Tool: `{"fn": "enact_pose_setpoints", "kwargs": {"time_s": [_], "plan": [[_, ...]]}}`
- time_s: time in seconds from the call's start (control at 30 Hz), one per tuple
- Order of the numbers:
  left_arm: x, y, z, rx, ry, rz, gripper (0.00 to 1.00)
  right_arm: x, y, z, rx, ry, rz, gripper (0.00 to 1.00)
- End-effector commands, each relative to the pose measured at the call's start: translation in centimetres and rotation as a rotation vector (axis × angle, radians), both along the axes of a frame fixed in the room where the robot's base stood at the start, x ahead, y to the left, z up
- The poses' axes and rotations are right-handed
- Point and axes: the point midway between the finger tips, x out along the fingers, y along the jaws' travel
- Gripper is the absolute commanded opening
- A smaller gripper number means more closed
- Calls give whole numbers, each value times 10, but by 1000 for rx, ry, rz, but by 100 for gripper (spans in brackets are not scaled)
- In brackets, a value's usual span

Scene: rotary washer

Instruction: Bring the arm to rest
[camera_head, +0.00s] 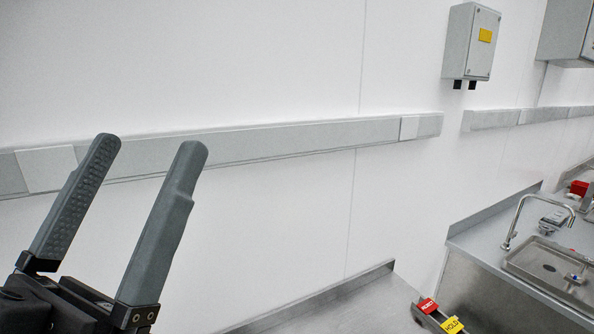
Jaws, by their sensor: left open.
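My left gripper (149,146) is in the lower left of the head view, its two dark grey fingers pointing up. The fingers stand apart with nothing between them, and they appear in front of the white wall and its grey rail. My right gripper is not in view.
A steel counter (322,303) with a raised back edge lies at the bottom middle. Red and yellow labels (452,325) show near its right end. A sink (550,268) with a tap (512,222) is at the right. A grey box (470,42) hangs on the wall.

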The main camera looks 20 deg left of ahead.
Motion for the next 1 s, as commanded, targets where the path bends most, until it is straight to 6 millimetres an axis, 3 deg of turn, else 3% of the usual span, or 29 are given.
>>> {"fn": "enact_pose_setpoints", "kwargs": {"time_s": [0.03, 0.2, 0.3, 0.4, 0.5, 1.0], "plan": [[0, 0, 39, 1, -1, 1, 100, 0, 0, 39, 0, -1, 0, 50], [0, 0, 124, 0, -1, 1, 100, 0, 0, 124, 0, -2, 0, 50], [0, 0, 170, 0, -2, 2, 100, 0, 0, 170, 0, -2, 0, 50], [0, 0, 198, 0, -2, 2, 100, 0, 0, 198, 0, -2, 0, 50], [0, 0, 207, 1, -1, 2, 100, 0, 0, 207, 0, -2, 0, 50], [0, 0, 201, 1, -1, 2, 100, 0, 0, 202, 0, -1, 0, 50]]}}
